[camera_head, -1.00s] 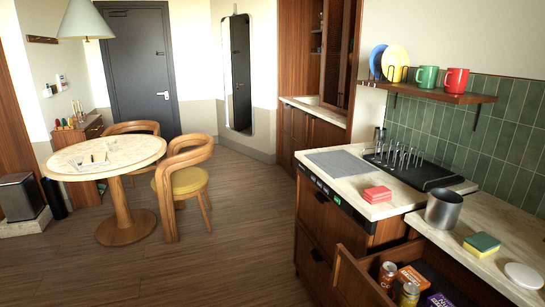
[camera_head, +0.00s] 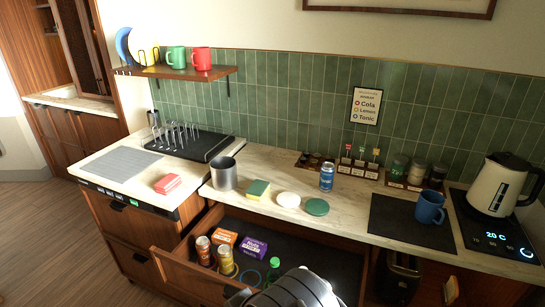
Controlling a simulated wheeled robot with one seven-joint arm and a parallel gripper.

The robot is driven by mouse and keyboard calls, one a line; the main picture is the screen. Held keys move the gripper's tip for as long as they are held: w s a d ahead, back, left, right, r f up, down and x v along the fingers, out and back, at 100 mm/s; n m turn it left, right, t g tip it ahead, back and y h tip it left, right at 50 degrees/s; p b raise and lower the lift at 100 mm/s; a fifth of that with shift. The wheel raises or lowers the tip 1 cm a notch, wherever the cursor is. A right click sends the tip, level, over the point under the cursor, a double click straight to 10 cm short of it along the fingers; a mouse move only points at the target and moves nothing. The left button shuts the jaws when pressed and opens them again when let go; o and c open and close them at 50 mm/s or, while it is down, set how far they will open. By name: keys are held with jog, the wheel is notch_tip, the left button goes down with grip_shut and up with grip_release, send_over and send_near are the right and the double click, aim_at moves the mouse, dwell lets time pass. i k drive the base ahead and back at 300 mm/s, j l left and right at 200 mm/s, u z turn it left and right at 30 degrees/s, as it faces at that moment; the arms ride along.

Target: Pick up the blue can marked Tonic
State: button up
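A blue can (camera_head: 327,177) stands upright on the pale counter (camera_head: 262,165), towards the back and right of a white disc and a green disc. Its lettering is too small to read. A wall sign (camera_head: 366,106) above it lists Cola, Lemon and Tonic beside coloured rings. A grey and white part of my arm shows at the bottom edge, in front of the open drawer. My gripper's fingers cannot be made out.
The open drawer (camera_head: 170,271) juts out below the counter, holding a red can (camera_head: 204,250), a yellow can (camera_head: 226,262), boxes and a green-capped bottle. A sponge (camera_head: 258,190), metal pot (camera_head: 223,174), blue mug (camera_head: 429,208) and kettle (camera_head: 500,185) stand on the worktop.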

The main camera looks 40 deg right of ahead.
aim_at(328, 169)
jog(key=k+l+z, duration=0.1)
jog(key=z, duration=1.55)
jog(key=i+l+u, duration=0.15)
jog(key=l+u, duration=0.3)
jog(key=i+l+u, duration=0.1)
jog(key=l+u, duration=0.15)
jog(key=u, duration=0.25)
jog(key=l+u, duration=0.8)
jog(key=u, duration=0.15)
jog(key=k+l+u, duration=0.15)
jog(key=l+u, duration=0.3)
jog(key=j, duration=0.1)
